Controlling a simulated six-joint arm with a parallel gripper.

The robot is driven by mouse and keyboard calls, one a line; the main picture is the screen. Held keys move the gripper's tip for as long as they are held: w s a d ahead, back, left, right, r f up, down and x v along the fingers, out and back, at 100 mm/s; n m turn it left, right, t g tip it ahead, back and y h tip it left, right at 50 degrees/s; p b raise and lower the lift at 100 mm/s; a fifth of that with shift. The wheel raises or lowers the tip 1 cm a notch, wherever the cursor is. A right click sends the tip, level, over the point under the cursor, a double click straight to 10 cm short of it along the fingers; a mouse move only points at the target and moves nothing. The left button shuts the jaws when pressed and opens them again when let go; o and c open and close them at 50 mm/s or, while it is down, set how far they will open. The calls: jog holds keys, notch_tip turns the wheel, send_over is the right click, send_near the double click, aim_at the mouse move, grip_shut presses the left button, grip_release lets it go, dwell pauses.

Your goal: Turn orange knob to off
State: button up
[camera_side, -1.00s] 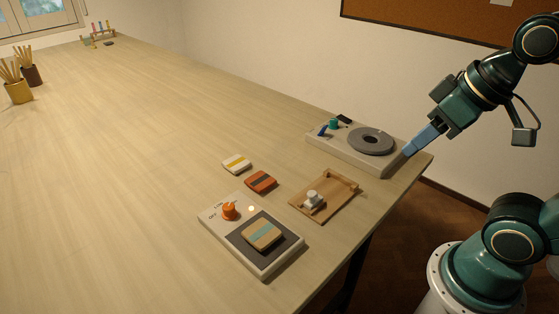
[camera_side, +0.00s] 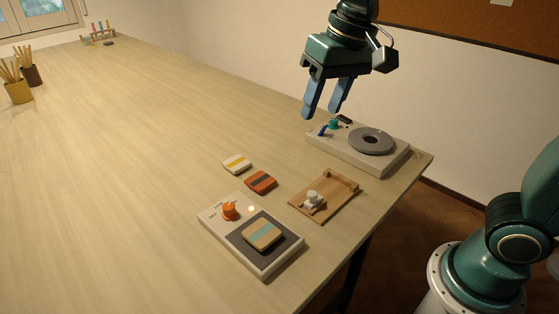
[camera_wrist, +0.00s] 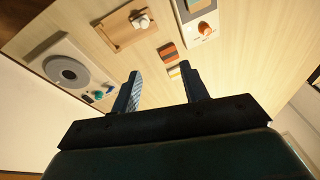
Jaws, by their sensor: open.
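The orange knob (camera_side: 230,211) sits on a white panel box (camera_side: 262,268) at the front of the table. "OFF" and other small lettering show beside it, and a small lit spot glows to its right. A striped tile (camera_side: 262,233) lies on the box's dark plate. The knob also shows in the wrist view (camera_wrist: 205,28), at the top right on the box. My gripper (camera_side: 322,113) is open and empty, high above the table near the grey-disc device, well apart from the knob. Its two blue fingers (camera_wrist: 161,88) show in the wrist view.
A white device with a grey disc (camera_side: 371,141), a teal knob and a blue lever stands at the back right. A wooden tray (camera_side: 335,187) holds a white fitting. Yellow-white (camera_side: 237,164) and orange (camera_side: 261,182) tiles lie behind the box. The table's left side is mostly clear.

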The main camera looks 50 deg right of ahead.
jog(key=w+a+f+g, duration=0.1)
jog(key=w+a+f, duration=0.1)
jog(key=w+a, duration=0.4)
jog(key=m+g, duration=0.1)
jog(key=m, duration=0.1)
send_over(228, 206)
notch_tip(228, 206, down, 5)
jog(key=shift+s+d+r, duration=0.1)
jog(key=shift+d+r, duration=0.05)
jog(key=shift+d, duration=0.1)
jog(key=f, duration=1.3)
jog(key=shift+a+f, duration=0.2)
jog(key=shift+f, duration=0.2)
grip_shut()
